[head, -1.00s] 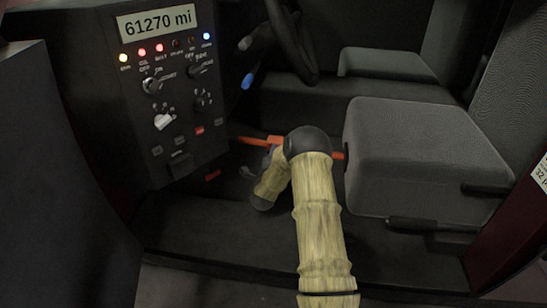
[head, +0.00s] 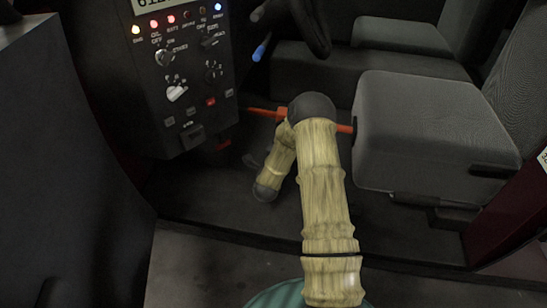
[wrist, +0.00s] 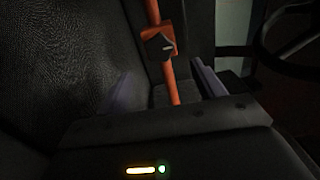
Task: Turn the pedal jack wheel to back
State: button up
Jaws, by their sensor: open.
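The pedal jack is an orange-red bar (head: 262,112) between the control box and the seat in the head view, partly hidden behind my arm. In the wrist view the bar (wrist: 173,88) runs from the top edge down between my fingers. My gripper (wrist: 164,82) is open, one finger on each side of the bar. The wheel appears just beyond the fingertips; I see no contact. In the head view my gripper is hidden by my arm.
The grey seat (head: 425,135) is right of my arm. The control box (head: 185,85) with lights and knobs is at left. The steering wheel (wrist: 290,35) is at right in the wrist view. Dark floor (head: 215,215) lies clear between box and arm.

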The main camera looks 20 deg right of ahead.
jog(key=p+v, duration=0.2)
jog(key=v, duration=0.7)
jog(key=shift+s+a, duration=0.1)
jog(key=shift+a, duration=0.05)
